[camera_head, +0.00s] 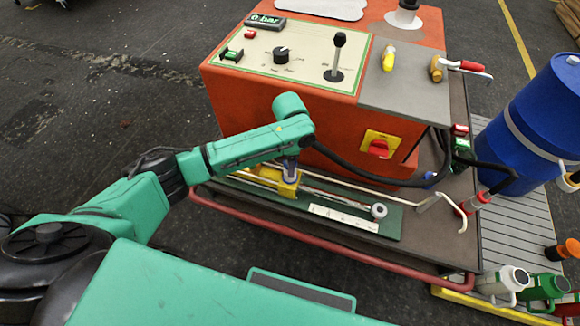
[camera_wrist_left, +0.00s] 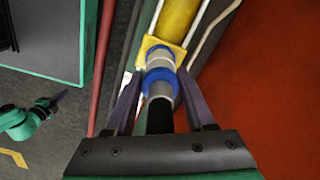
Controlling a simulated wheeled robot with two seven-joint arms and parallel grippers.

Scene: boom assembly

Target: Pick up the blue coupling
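The blue coupling (camera_wrist_left: 160,78) has blue and grey rings and sits at the end of a yellow cylinder with a square yellow flange (camera_wrist_left: 172,50). A black hose end joins it on the near side. My left gripper (camera_wrist_left: 158,90) has its two purple fingers spread, one on each side of the coupling, with gaps showing. In the head view my left gripper (camera_head: 290,168) points down just above the yellow block (camera_head: 287,186), and the coupling is mostly hidden there. My right gripper (camera_wrist_left: 58,99) seems to show small and dark at the left wrist view's left edge; its fingers are unclear.
An orange control box (camera_head: 330,115) stands close behind my left gripper. A red rail (camera_head: 330,245) runs along the cart's front. A green plate with a white scale (camera_head: 343,218) and a round knob (camera_head: 379,211) lies to the right. A blue barrel (camera_head: 535,120) stands far right.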

